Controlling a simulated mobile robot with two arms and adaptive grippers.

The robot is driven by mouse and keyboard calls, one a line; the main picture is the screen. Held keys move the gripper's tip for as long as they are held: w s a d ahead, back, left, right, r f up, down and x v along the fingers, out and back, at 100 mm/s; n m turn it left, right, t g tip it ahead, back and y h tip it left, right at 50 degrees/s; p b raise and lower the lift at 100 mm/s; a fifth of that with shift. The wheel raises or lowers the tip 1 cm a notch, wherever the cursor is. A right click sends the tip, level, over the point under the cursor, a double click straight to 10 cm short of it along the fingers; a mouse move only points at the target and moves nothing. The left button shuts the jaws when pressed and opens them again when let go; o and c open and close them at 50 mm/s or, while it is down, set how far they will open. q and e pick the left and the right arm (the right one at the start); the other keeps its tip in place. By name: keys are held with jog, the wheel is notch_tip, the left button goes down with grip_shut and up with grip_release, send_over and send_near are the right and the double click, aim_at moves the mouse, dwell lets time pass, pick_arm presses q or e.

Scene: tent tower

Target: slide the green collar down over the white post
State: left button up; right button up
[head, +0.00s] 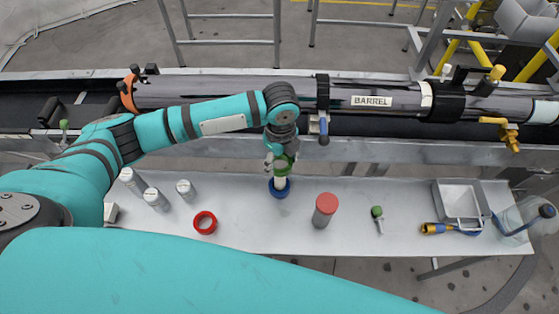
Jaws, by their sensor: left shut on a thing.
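The green collar (285,167) is in my left gripper (281,165), which points down over the table and is shut on it. The white post (280,183) stands upright on the table, directly below the gripper. A blue ring or base (279,191) surrounds the post's foot. The collar is at the post's upper end, above the blue part, with a stretch of white showing between them. The gripper hides part of the collar and the post's top, so I cannot tell whether the collar is around the post. My right gripper is not in view.
A red ring (204,223) lies on the table (260,234) left of the post. A red-topped grey cylinder (325,210) stands close on the right. Several pale cylinders (155,200) stand at left. A long barrel (390,101) runs behind the table.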

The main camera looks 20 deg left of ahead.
pick_arm(q)
jog(key=shift+r+p, duration=0.15)
jog(key=shift+p, duration=0.5)
jog(key=shift+f+b, duration=0.3)
jog(key=shift+f, duration=0.2)
jog(key=shift+f+b, duration=0.45)
jog(key=shift+f, duration=1.25)
jog(key=shift+f+b, duration=0.35)
jog(key=shift+f, duration=1)
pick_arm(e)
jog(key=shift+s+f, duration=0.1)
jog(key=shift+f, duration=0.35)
pick_arm(q)
jog(key=shift+f, duration=0.15)
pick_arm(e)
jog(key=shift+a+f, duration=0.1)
pick_arm(q)
jog(key=shift+f, duration=0.1)
jog(key=o, duration=1.3)
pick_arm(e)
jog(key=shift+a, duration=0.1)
